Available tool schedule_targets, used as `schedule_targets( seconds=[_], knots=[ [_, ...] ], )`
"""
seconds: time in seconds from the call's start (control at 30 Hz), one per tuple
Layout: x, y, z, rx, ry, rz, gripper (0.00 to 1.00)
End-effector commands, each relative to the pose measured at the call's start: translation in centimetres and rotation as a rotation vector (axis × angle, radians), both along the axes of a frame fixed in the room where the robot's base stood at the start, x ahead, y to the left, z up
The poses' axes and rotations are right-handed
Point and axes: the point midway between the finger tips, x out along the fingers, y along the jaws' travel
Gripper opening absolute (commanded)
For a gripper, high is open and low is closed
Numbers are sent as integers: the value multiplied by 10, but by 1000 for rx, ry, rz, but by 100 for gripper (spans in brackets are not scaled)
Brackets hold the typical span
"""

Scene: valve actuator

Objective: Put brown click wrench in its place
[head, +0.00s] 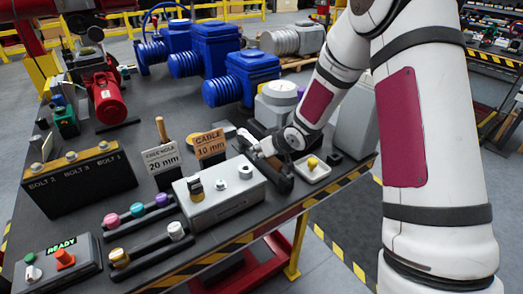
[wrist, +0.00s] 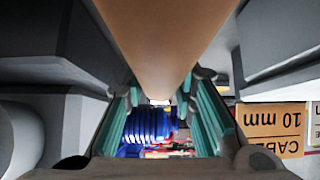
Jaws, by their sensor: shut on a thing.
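My gripper (wrist: 165,105) is shut on a long, smooth brown thing (wrist: 165,38), the brown click wrench as far as I can tell. It runs from the top of the wrist view down to between the teal finger pads. In the head view my gripper (head: 256,149) is low over the bench, just right of the orange "CABLE 10 mm" sign (head: 209,145), behind the grey box (head: 222,196) with several round fittings on top. There the wrench is too small or hidden to make out. I cannot tell which spot is its place.
A brown upright handle (head: 161,129) stands by the "CABLE HOLE 20 mm" sign (head: 163,161). A white tray with a yellow knob (head: 312,164) is right of my gripper. A black bolt rack (head: 78,178) stands left. Blue actuators (head: 240,80) fill the back. Striped bench edge (head: 235,243) is in front.

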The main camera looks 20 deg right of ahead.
Motion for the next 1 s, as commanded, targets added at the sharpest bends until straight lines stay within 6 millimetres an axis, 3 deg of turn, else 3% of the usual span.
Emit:
schedule_targets(
  seconds=[0.73, 0.77, 0.83, 0.87, 1.0],
  knots=[
    [1, 0, -15, 0, -3, -1, 0],
    [1, 0, -15, 0, -3, -1, 27],
    [1, 0, -15, 0, -3, -1, 43],
    [1, 0, -15, 0, -3, -1, 48],
    [0, 0, -15, 0, -1, -1, 48]
  ],
)
